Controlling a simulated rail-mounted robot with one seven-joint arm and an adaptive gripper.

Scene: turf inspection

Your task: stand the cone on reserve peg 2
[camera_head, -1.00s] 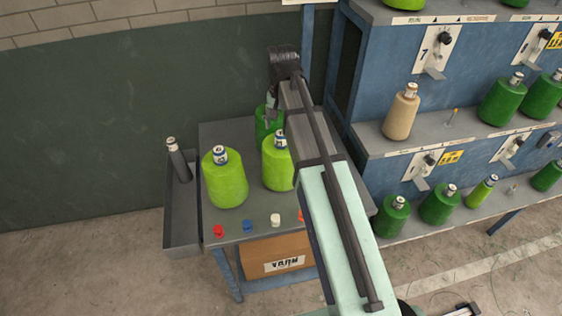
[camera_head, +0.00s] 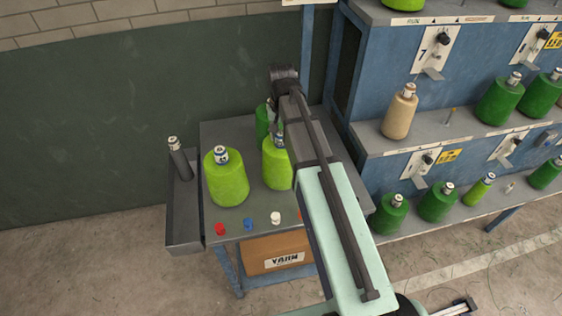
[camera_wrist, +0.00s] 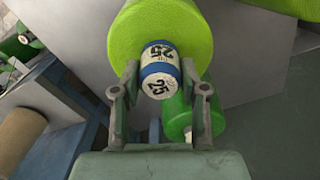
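A lime-green yarn cone (camera_head: 277,168) stands on the small grey table, partly behind my arm. In the wrist view the lime cone (camera_wrist: 160,30) shows its blue-and-white tube end (camera_wrist: 159,70) marked 25. My gripper (camera_wrist: 161,92) is open, with one finger on each side of this tube end and small gaps visible. Another lime cone (camera_head: 226,180) stands to its left. A dark green cone (camera_head: 262,122) stands behind; a green cone (camera_wrist: 190,115) also shows beyond my right finger. I cannot tell which place is reserve peg 2.
Red (camera_head: 220,229), blue (camera_head: 248,224) and white (camera_head: 275,218) small knobs line the table's front. A grey tray (camera_head: 184,235) with a dark tube (camera_head: 180,160) is at left. The blue rack (camera_head: 385,60) at right holds several cones, a tan one (camera_head: 399,115) and bare pegs.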

